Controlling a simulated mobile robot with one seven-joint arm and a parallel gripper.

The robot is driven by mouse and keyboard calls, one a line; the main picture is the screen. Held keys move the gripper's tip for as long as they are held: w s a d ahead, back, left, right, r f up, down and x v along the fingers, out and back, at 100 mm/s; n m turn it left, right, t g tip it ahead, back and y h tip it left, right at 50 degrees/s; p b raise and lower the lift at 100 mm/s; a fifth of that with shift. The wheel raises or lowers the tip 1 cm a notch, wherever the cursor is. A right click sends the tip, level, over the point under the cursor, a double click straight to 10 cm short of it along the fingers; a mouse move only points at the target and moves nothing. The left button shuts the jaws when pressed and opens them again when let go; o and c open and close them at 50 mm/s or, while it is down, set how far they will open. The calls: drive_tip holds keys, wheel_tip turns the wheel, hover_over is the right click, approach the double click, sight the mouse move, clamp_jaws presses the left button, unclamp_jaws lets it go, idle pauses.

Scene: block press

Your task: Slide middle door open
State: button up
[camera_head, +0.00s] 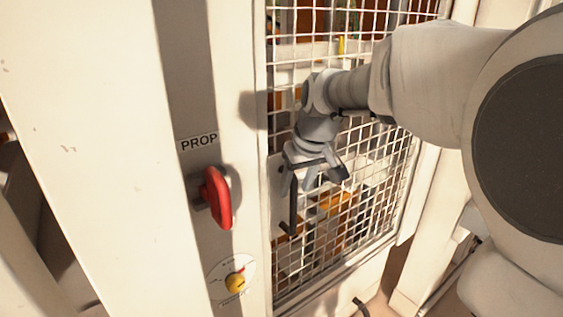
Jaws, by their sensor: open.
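The middle door (262,130) is a white-framed panel with white wire mesh, and machinery shows behind it. A dark vertical door handle (293,208) stands on the left part of the door, with its lower end bent. My gripper (316,174) is open in front of the mesh, at the upper end of the handle. It partly covers the top of the handle. I cannot tell whether a finger touches the handle. The door's left edge lies against the white post, with no clear gap visible.
Left of the door, the post carries a red handle (218,198) under a "PROP" label (198,142), and a yellow knob (236,282) on a round dial below. My arm fills the right side and hides part of the mesh. A small dark object (361,306) shows at the bottom.

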drive_tip(key=shift+x, duration=1.7)
clamp_jaws()
